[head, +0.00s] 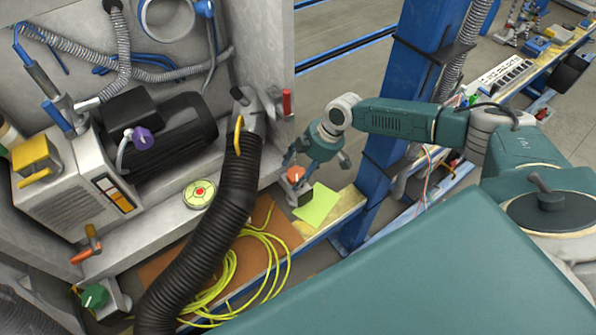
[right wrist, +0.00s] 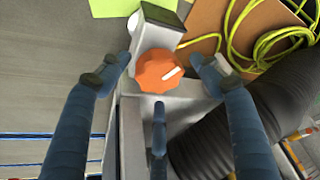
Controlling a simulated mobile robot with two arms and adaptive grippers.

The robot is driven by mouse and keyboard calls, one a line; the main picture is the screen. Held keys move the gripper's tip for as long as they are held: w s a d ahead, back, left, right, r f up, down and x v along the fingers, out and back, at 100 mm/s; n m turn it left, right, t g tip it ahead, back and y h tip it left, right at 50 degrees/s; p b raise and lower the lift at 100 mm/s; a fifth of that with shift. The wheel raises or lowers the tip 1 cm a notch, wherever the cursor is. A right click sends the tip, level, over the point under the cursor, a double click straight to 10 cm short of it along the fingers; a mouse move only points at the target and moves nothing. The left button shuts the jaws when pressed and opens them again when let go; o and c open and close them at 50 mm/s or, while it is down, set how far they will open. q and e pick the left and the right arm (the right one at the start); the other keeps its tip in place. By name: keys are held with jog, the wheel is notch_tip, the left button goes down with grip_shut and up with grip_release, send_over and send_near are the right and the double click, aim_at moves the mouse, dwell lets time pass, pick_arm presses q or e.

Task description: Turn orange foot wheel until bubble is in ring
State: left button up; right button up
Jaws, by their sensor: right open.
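The orange foot wheel (head: 296,174) is a small lobed knob on a grey block at the right end of the machine's base. In the right wrist view the wheel (right wrist: 158,71) has a white mark pointing to its upper right. A round yellow-green level (head: 200,193) with a red centre sits on the ledge left of the hose; its bubble is too small to make out. My right gripper (head: 316,163) is open over the wheel. In the wrist view its fingers (right wrist: 160,82) are spread around the wheel, with visible gaps at the sides. My left gripper is not in view.
A thick black hose (head: 224,205) runs down left of the wheel. Yellow cable (head: 262,262) lies coiled on a brown board. A green sheet (head: 317,206) lies beside the wheel's block. A blue post (head: 410,90) stands behind my right arm. A green knob (head: 95,296) is at lower left.

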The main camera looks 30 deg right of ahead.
jog(key=v, duration=1.1)
jog(key=shift+r, duration=0.25)
jog(key=shift+a+f, duration=0.1)
